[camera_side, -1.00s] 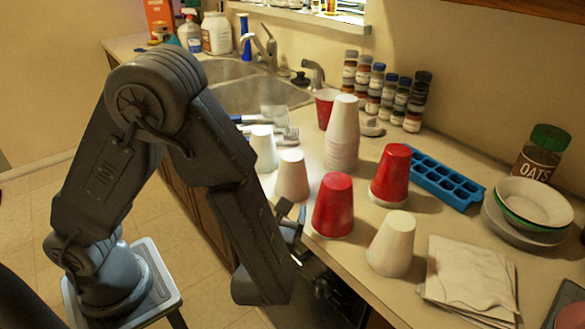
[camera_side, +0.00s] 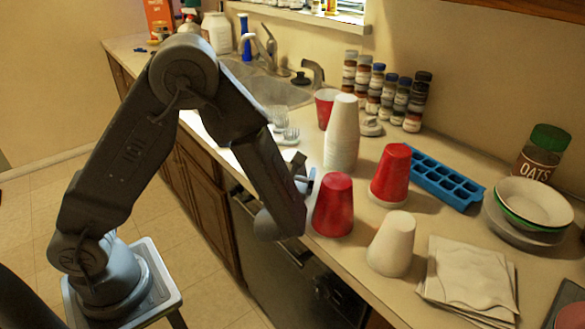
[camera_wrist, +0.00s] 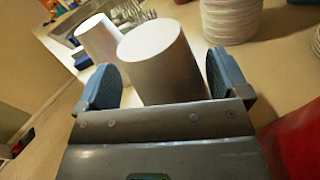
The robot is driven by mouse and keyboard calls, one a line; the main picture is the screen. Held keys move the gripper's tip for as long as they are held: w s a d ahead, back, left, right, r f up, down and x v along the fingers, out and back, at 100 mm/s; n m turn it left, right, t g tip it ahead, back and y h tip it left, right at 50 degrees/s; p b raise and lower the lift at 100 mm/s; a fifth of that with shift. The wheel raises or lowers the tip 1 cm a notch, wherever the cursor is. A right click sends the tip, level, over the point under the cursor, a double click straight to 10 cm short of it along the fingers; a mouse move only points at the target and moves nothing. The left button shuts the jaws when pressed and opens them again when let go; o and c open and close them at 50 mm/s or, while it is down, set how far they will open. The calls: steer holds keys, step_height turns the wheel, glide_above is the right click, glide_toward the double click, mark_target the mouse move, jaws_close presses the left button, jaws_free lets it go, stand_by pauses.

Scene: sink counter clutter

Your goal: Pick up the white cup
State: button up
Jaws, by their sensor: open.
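An upside-down white cup (camera_wrist: 160,65) stands between the two blue-grey fingers of my open gripper (camera_wrist: 164,75) in the wrist view. A gap shows between the cup and the right finger, and its lower part is hidden behind the gripper body. A second white cup (camera_wrist: 100,38) stands just beyond it to the left. In the side view my gripper (camera_side: 304,182) is low at the counter's front edge, and my arm hides both of these cups. Another upside-down white cup (camera_side: 391,245) stands apart at the front right.
A red cup (camera_side: 333,206) stands close to the right of my gripper, with another red cup (camera_side: 390,175) behind it. A tall white cup stack (camera_side: 342,135) stands behind. A blue ice tray (camera_side: 445,182), folded cloths (camera_side: 468,280) and stacked bowls (camera_side: 535,205) lie farther right.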

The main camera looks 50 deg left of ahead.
steer(key=shift+w+a, duration=0.35)
steer(key=c, duration=0.8)
step_height(320, 180, up, 28)
steer(key=m+t+h, duration=0.4)
steer(key=m+h, duration=0.1)
steer(key=h, duration=0.2)
glide_above(347, 99)
step_height(347, 99, down, 4)
steer(key=shift+w+f, duration=0.1)
steer(key=shift+f, duration=4.45)
